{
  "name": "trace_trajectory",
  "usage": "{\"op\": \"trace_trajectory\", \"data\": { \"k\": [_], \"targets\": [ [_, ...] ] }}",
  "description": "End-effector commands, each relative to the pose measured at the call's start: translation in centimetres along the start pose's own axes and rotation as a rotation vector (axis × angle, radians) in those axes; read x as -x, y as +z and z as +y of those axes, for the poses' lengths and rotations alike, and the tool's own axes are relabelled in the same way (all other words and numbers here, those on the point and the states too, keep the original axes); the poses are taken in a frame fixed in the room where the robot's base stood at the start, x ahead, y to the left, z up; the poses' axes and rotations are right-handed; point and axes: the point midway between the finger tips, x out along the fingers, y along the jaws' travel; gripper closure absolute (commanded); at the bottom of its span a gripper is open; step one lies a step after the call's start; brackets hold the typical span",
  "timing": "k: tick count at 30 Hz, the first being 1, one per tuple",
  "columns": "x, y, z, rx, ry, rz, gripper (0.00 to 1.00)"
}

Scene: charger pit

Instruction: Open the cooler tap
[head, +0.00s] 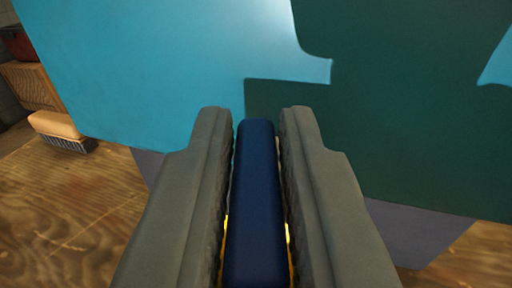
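A dark blue bar-shaped lever (256,200), apparently the tap handle, lies lengthwise between the two grey fingers of my gripper (257,135). The fingers flank it closely, one on each side, with their tips reaching about as far as its rounded far end. Thin slivers of background and yellow show along its sides, so I cannot tell whether the pads press on it. The light blue cooler body (170,60) fills the view beyond, with a dark shadow across its right part. The spout is hidden.
A wooden floor or tabletop (70,215) shows at lower left and lower right. A brush with a wooden back (60,128) lies at the left, near a wooden crate (32,85). A grey base (415,235) shows under the cooler.

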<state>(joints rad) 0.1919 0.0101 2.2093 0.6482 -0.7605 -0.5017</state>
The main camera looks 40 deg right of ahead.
Motion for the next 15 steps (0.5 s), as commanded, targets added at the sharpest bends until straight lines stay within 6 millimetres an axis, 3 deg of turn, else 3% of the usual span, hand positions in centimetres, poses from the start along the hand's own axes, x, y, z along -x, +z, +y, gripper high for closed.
{"op": "trace_trajectory", "data": {
  "k": [15],
  "targets": [
    [-0.02,0.0,-0.39,0.0,0.119,0.001,1.0]
  ]
}}
